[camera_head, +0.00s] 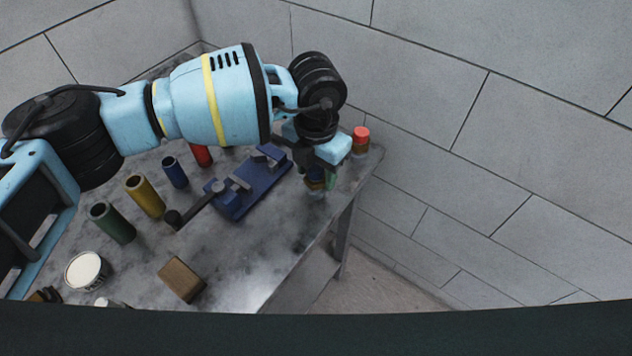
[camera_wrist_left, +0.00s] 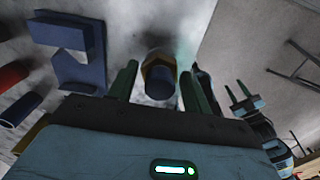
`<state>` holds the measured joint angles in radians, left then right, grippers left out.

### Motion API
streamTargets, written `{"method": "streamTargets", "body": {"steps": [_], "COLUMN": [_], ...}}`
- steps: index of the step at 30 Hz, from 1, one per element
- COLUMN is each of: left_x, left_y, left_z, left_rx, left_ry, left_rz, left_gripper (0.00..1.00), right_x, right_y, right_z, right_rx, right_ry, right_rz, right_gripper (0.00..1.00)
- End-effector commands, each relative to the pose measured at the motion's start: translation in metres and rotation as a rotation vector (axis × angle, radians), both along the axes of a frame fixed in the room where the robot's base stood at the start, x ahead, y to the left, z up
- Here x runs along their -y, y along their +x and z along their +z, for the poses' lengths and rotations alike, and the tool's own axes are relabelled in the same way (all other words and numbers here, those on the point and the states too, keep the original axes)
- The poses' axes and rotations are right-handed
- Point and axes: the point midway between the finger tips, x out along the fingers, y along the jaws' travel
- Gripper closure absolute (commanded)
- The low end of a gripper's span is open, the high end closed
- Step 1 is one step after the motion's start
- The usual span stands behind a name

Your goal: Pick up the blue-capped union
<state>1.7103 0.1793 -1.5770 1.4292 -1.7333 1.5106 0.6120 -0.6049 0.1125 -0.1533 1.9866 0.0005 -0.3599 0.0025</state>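The blue-capped union (camera_wrist_left: 160,78) shows in the left wrist view as a brass-coloured hex body with a dark blue round cap. It stands between the two green fingers of my left gripper (camera_wrist_left: 158,82), with a small gap on each side. The gripper is open around it. In the head view, my left gripper (camera_head: 318,178) points down near the table's right edge and mostly hides the union. My right gripper (camera_wrist_left: 237,92) shows small at the right of the left wrist view, its green fingers apart, away from the union.
A red-capped piece (camera_head: 361,136) stands just behind my left gripper. A blue vise-like fixture (camera_head: 250,185) lies left of it. Green (camera_head: 112,222), yellow (camera_head: 145,196) and blue (camera_head: 175,173) tubes, a white-topped can (camera_head: 87,270) and a brown block (camera_head: 181,279) stand on the table (camera_head: 235,265).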

Motion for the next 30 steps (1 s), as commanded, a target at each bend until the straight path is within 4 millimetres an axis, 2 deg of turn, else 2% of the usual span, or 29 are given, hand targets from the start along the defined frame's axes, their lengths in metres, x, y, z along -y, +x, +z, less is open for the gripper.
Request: {"method": "streamTargets", "body": {"steps": [1,9,11,20,23,29,30], "left_x": [0.0,0.0,0.0,0.0,0.0,0.0,0.007], "left_y": [0.0,0.0,0.0,0.001,0.001,0.001,-0.005], "left_z": [0.0,0.0,0.002,0.005,0.012,0.039,0.037], "left_rx": [0.0,0.0,0.002,0.002,0.004,0.005,0.002], "left_ry": [0.0,0.0,-0.001,-0.002,-0.002,-0.003,-0.001], "left_rz": [0.0,0.0,0.0,0.0,-0.001,-0.001,-0.005], "left_gripper": [0.57,0.93,0.99,0.99,0.99,0.99,0.99], "right_x": [0.0,0.001,0.001,0.001,0.001,0.0,0.0], "right_y": [0.0,-0.001,-0.001,-0.002,-0.002,-0.004,-0.004], "right_z": [0.0,-0.001,-0.001,0.0,-0.001,-0.003,-0.004], "right_rx": [-0.001,-0.001,-0.001,-0.002,-0.003,-0.007,-0.009], "right_ry": [-0.001,-0.003,-0.003,-0.002,-0.003,-0.001,-0.001], "right_rz": [0.001,0.003,0.003,0.002,0.003,0.002,0.001], "right_gripper": [0.64,0.64,0.64,0.64,0.64,0.64,0.64]}}
